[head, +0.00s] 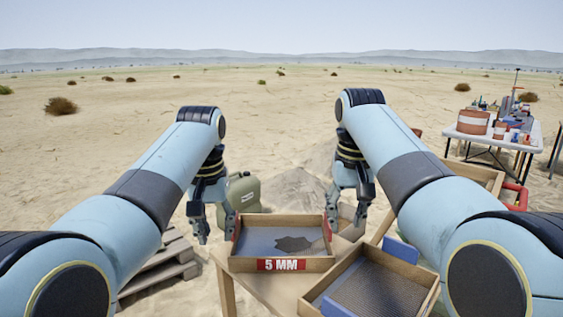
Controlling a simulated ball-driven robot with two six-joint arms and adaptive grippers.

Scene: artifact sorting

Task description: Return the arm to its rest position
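My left gripper (215,236) hangs fingers down at the left side of the wooden 5 MM sieve (281,264). Its fingers are spread apart with nothing between them. My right gripper (347,226) hangs fingers down near the right rear corner of the same sieve. Its fingers are also apart and look empty. A dark, flat, irregular piece (293,244) lies on the sieve's mesh, between the two grippers. Both arms reach forward from the lower corners of the view and bend down at the wrist.
A second sieve with blue handles (400,250) sits at front right. A green canister (243,192) stands behind the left gripper. Pallets (160,268) lie at left. A white table (490,136) with a striped barrel and small items stands far right. Open sand lies beyond.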

